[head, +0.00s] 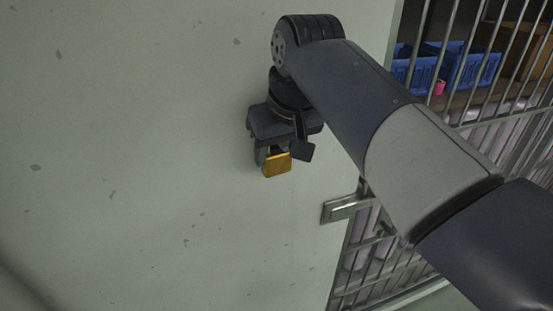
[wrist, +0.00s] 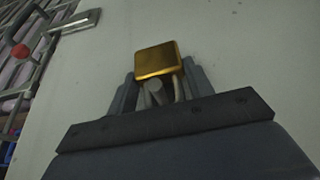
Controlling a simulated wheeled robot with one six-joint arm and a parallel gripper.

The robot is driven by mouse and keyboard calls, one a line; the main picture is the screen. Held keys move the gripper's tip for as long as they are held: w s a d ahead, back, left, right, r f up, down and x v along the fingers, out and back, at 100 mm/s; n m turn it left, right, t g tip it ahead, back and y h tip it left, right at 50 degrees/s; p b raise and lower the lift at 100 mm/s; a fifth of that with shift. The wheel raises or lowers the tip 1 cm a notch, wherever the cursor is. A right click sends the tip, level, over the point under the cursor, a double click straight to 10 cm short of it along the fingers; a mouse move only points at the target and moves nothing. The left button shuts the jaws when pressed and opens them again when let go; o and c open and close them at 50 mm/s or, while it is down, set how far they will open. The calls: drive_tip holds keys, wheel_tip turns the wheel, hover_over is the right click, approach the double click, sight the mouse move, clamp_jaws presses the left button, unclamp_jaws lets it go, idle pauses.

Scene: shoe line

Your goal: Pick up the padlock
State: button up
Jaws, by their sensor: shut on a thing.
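The padlock (head: 277,165) has a gold, block-shaped body and hangs at the fingertips of my gripper (head: 284,154) in the head view. In the wrist view the padlock (wrist: 158,60) sits between the fingers of my gripper (wrist: 157,90), with pale shackle-like bars running back between them. My gripper is shut on it. The padlock is in front of the pale wall, and I cannot tell how far it is from that wall. Part of the shackle is hidden by the fingers.
A pale, chipped wall (head: 120,130) fills the left. A barred metal gate (head: 375,255) with a latch plate (head: 342,208) stands to the right. Blue crates (head: 468,65) and a pink object (head: 438,87) lie behind the bars. The wrist view shows a red round thing (wrist: 20,51) by the gate.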

drive_tip(key=c, duration=0.5)
drive_tip(key=shift+r, duration=0.1)
drive_tip(key=shift+r, duration=0.45)
drive_tip(key=shift+s+r, duration=0.15)
drive_tip(key=shift+r, duration=0.05)
drive_tip(key=s+d+b, duration=0.1)
drive_tip(key=s+d, duration=0.1)
drive_tip(key=s, duration=0.3)
drive_tip(key=s+d+b, duration=0.1)
drive_tip(key=s+d, duration=0.1)
drive_tip(key=s, duration=0.4)
drive_tip(key=s+d+b, duration=0.2)
drive_tip(key=s, duration=0.3)
drive_tip(key=shift+s+d, duration=0.25)
drive_tip(key=shift+d, duration=0.05)
